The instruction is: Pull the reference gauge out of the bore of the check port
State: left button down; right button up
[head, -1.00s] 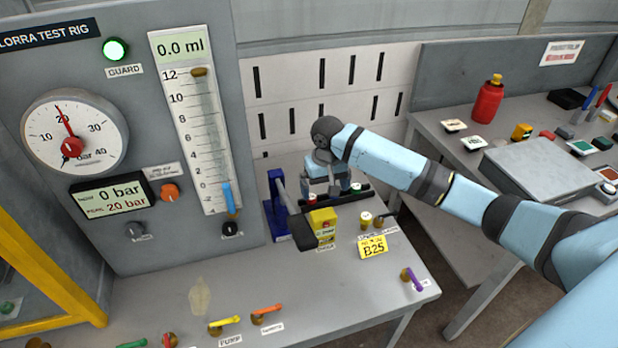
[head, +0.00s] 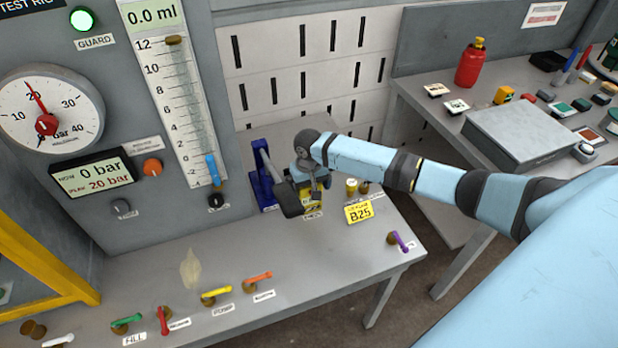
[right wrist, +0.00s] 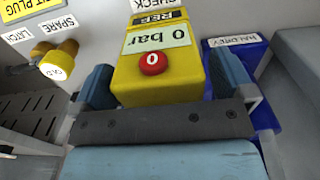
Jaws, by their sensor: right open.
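The reference gauge is a yellow block (right wrist: 165,85) with a "0 bar" display and a red round button, in the middle of the right wrist view. In the head view its yellow body (head: 308,208) is mostly hidden by my gripper. A "CHECK" label stands beside it; the bore of the check port is hidden. My right gripper (head: 309,190) is over the gauge. In the right wrist view its blue-grey fingers (right wrist: 163,84) are open, one on each side of the yellow body; I cannot tell if they touch it. My left gripper is not in view.
Coloured valve levers line the bench front. The middle of the bench is clear.

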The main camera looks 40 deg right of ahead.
jog(key=shift+f, duration=0.2)
jog(key=c, duration=1.3)
jog(key=shift+r, duration=0.1)
jog(key=shift+r+p, duration=0.1)
jog(key=shift+p, duration=0.2)
jog(key=shift+r+p, duration=0.2)
jog(key=shift+p, duration=0.1)
jog(key=shift+r+p, duration=0.25)
jog(key=shift+p, duration=0.35)
jog(key=shift+r+p, duration=0.5)
jog(key=shift+p, duration=0.35)
